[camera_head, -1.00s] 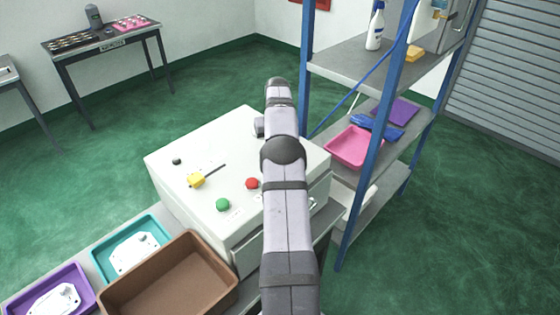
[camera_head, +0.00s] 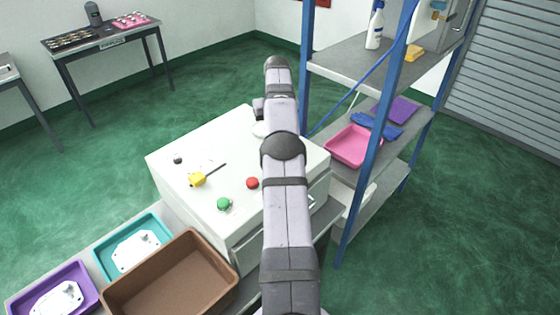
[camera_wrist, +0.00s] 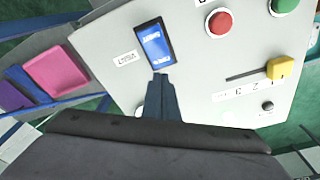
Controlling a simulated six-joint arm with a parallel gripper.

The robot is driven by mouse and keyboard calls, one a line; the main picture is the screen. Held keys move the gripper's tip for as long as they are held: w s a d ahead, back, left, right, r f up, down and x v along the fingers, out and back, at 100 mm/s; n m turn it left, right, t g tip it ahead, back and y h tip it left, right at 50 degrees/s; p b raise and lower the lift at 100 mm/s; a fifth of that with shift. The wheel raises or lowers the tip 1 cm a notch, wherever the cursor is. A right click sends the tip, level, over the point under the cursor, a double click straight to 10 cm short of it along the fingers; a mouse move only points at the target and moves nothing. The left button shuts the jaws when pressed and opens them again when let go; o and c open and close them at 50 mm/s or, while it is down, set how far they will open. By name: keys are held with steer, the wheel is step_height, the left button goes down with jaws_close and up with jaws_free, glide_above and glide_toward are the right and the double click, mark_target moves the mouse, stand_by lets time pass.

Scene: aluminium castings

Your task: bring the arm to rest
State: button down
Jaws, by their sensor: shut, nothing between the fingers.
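My gripper (camera_wrist: 160,92) shows in the wrist view as a narrow dark pair of fingers, shut and empty. Its tips overlap the lower end of a blue rocker switch (camera_wrist: 154,44) on the white machine (camera_wrist: 105,50); I cannot tell whether they touch. In the head view my arm reaches over the right part of the white machine (camera_head: 205,150) and hides the switch and my gripper. A red button (camera_head: 252,183), a green button (camera_head: 224,204) and a yellow slider knob (camera_head: 198,180) are on the machine's top.
A brown bin (camera_head: 215,281), a teal tray (camera_head: 161,236) and a purple tray (camera_head: 93,290), the trays with castings, lie left of my arm. A shelf rack with blue posts (camera_head: 376,140) and a pink tray (camera_head: 352,160) stands close on the right. Green floor is open behind.

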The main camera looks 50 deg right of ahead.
stand_by(0.4)
steer(key=a+f+n+b, duration=0.1)
steer(key=a, duration=0.7)
steer(key=s+a+f+n+b, duration=0.1)
steer(key=a+b, duration=0.1)
steer(key=a, duration=0.7)
steer(key=a+f+n+b, duration=0.1)
steer(key=a+b, duration=0.1)
steer(key=a, duration=0.7)
steer(key=shift+s+a+g+y, duration=0.15)
steer(key=shift+s+g+y, duration=0.15)
steer(key=shift+g, duration=0.1)
steer(key=s+a+f+n+b, duration=0.2)
steer(key=s+a+f, duration=0.3)
steer(key=s+a, duration=0.45)
steer(key=s+a+f+n+b, duration=0.1)
steer(key=s+a+f+b, duration=0.35)
steer(key=s, duration=0.85)
step_height(320, 180, down, 16)
steer(key=a+b, duration=0.2)
steer(key=b, duration=1.2)
steer(key=shift+w+f+g, duration=0.15)
steer(key=shift+g, duration=0.25)
